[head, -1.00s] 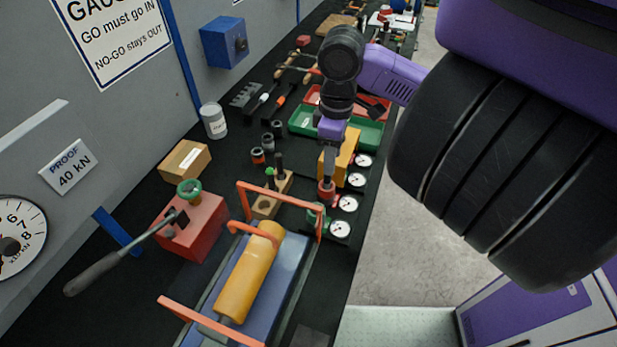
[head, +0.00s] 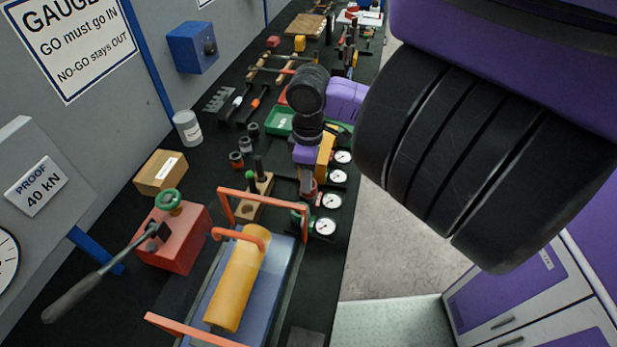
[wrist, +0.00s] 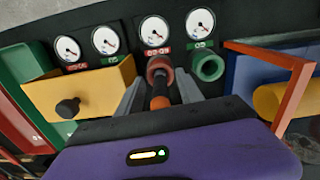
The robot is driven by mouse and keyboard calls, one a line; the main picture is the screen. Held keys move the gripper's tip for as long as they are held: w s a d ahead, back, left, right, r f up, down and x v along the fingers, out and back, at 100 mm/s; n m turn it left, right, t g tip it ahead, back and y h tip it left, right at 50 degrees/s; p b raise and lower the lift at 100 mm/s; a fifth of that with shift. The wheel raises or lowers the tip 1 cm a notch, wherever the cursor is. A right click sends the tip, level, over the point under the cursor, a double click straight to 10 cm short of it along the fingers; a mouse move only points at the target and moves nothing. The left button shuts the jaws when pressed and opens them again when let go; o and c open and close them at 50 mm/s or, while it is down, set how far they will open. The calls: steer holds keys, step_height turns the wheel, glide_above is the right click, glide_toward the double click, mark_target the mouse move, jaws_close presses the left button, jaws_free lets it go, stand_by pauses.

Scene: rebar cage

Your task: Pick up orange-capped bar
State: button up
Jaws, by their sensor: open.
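In the wrist view a short dark bar with an orange end (wrist: 160,102) lies between the two grey fingers of my gripper (wrist: 158,88). A red ring (wrist: 160,66) sits just beyond it, below a dial. The fingers are apart on either side of the bar; I cannot tell whether they touch it. In the head view my gripper (head: 307,188) points down beside the row of dials, and its fingers mostly hide the bar.
A yellow box (wrist: 85,90) with a black knob stands left of the fingers in the wrist view, a green ring (wrist: 207,66) right. An orange frame around a yellow cylinder (head: 237,280) stands in front in the head view. Dials (head: 325,226) line the bench edge.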

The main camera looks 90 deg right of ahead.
jaws_close()
steer(key=shift+r, duration=0.15)
